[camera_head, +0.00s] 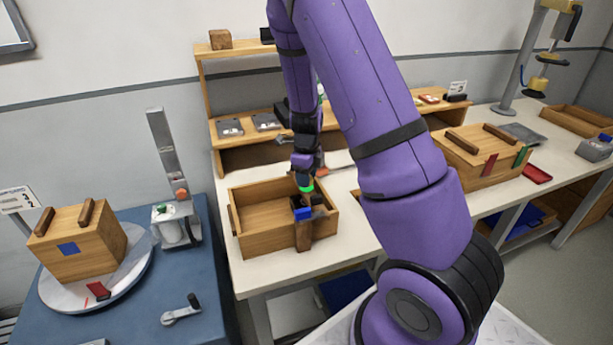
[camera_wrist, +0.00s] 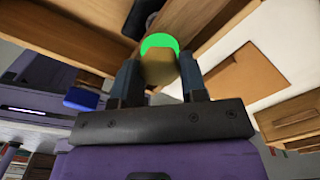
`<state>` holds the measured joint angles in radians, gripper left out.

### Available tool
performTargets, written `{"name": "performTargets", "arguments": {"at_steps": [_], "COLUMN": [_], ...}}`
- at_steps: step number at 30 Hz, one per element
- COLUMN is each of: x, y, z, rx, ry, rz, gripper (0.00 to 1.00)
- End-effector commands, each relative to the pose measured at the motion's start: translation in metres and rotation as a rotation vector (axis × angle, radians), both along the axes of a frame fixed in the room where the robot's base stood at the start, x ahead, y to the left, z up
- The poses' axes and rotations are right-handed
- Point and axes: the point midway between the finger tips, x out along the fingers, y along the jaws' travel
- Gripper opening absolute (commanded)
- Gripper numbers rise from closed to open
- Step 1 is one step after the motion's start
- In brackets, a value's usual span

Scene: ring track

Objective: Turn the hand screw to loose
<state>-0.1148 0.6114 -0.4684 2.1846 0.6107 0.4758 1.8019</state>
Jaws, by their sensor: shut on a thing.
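The hand screw (camera_head: 303,235) is a wooden clamp at the front right corner of an open wooden box (camera_head: 262,238). A blue part (camera_head: 301,214) shows near its top. My gripper (camera_head: 306,182) reaches down over it from above. In the wrist view my gripper (camera_wrist: 158,82) has its two fingers on either side of a rounded tan handle (camera_wrist: 158,69) with a bright green band (camera_wrist: 160,42), and is shut on it. The green band also shows just under my gripper in the head view. My fingers hide part of the handle, and the screw's thread cannot be made out.
A wooden shelf (camera_head: 205,95) stands behind the box. On the left, a lidded wooden box (camera_head: 80,250) sits on a round turntable on a blue table. Another wooden box (camera_head: 475,165) stands right of my arm. The white tabletop (camera_head: 270,275) in front of the open box is clear.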

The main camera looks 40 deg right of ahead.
Motion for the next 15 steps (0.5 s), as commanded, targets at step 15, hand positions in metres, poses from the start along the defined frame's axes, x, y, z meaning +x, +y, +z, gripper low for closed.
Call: {"name": "performTargets", "arguments": {"at_steps": [15], "x": [0.0006], "y": [-0.0009], "z": [0.0006], "rx": [0.002], "ry": [-0.003], "rz": [0.491], "gripper": [0.16]}}
